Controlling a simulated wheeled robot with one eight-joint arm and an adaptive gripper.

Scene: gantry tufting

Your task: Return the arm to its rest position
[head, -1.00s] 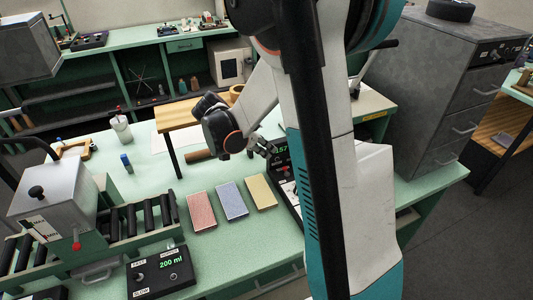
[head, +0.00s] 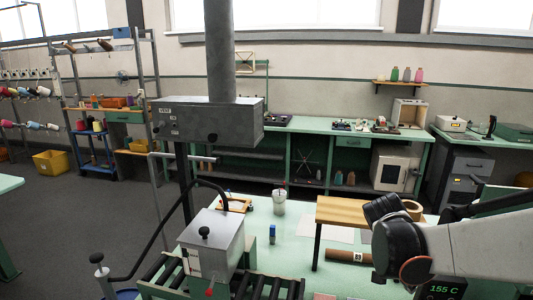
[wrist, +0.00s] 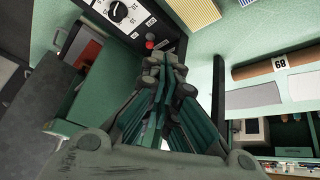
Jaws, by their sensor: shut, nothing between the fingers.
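My arm (head: 470,245) reaches in from the right edge of the head view, over the green bench (head: 282,275). Its wrist end is beside the wooden stand; the fingertips do not show clearly there. In the wrist view my gripper (wrist: 165,65) is shut and empty, with its fingers pressed together. It is above the bench, beside a black control box with a dial (wrist: 120,12) and a red knob (wrist: 150,45). I cannot tell the exact gap between the fingertips and the box.
A brown roll (head: 347,256) lies by the wooden stand (head: 342,211). A white container (head: 279,203) and a small blue bottle (head: 272,234) stand on the bench. A metal box (head: 212,243) sits by the rollers at front left. A grey column (head: 219,50) rises behind.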

